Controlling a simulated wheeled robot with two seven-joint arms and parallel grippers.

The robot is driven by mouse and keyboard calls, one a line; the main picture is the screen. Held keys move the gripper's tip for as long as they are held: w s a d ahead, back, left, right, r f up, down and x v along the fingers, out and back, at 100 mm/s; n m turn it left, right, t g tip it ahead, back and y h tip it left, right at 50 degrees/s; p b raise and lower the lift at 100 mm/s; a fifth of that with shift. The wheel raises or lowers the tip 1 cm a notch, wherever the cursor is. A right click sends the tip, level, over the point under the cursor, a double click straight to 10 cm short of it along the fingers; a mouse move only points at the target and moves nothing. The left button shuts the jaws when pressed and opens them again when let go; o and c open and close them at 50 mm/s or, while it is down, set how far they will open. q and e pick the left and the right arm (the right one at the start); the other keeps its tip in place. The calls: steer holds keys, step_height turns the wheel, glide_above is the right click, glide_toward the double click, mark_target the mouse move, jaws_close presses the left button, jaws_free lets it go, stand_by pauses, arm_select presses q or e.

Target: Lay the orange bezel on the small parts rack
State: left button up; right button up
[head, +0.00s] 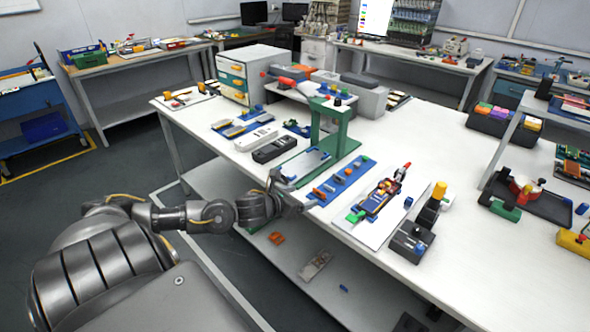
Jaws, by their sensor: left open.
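A long blue rack (328,199) with several small coloured parts lies near the front edge of the white table. A small orange piece (319,193) sits at its near end. Another small orange piece (276,238) lies on the lower shelf under the table. I cannot tell which of them, if either, is the orange bezel. My left gripper (297,194) is open at the table's front edge, just left of the rack's near end. Nothing clearly shows between its fingers. My right gripper is out of view.
A green press frame (337,139) stands behind the gripper. Right of the rack, a white board (356,232) carries a colourful assembly. A black block (410,243) stands at the front edge. The table's right middle (440,150) is clear.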

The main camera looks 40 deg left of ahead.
arm_select(q)
steer(key=shift+v, duration=1.35)
steer(key=s+a+f+n+g+y, duration=0.1)
steer(key=a+f+n, duration=0.2)
steer(key=f+n, duration=0.35)
steer(key=s+a+f+n+g+y, duration=0.1)
steer(key=a+f+n, duration=0.2)
steer(key=f, duration=0.6)
steer(key=s+f+n+g, duration=0.2)
steer(key=s+f+n, duration=0.25)
steer(key=f, duration=0.45)
steer(key=s+f+n+g, duration=0.2)
steer(key=s+f+n, duration=0.25)
steer(key=f, duration=0.45)
steer(key=s+d+f+n+g, duration=0.1)
steer(key=s+d+f+n, duration=0.25)
steer(key=s+f, duration=0.35)
steer(key=s+d+f+n+g, duration=0.2)
steer(key=s+d+f+n, duration=0.15)
steer(key=s+f, duration=0.35)
steer(key=s+d+f+n+g+h, duration=0.1)
steer(key=s+d+f+n, duration=0.3)
steer(key=s+d, duration=0.4)
steer(key=s+d+f+n+g+h, duration=0.1)
steer(key=s+d+f+n, duration=0.3)
steer(key=s+d, duration=0.5)
steer(key=shift+s+d+f+g, duration=0.25)
steer(key=shift+s+g, duration=0.25)
steer(key=shift+g, duration=0.2)
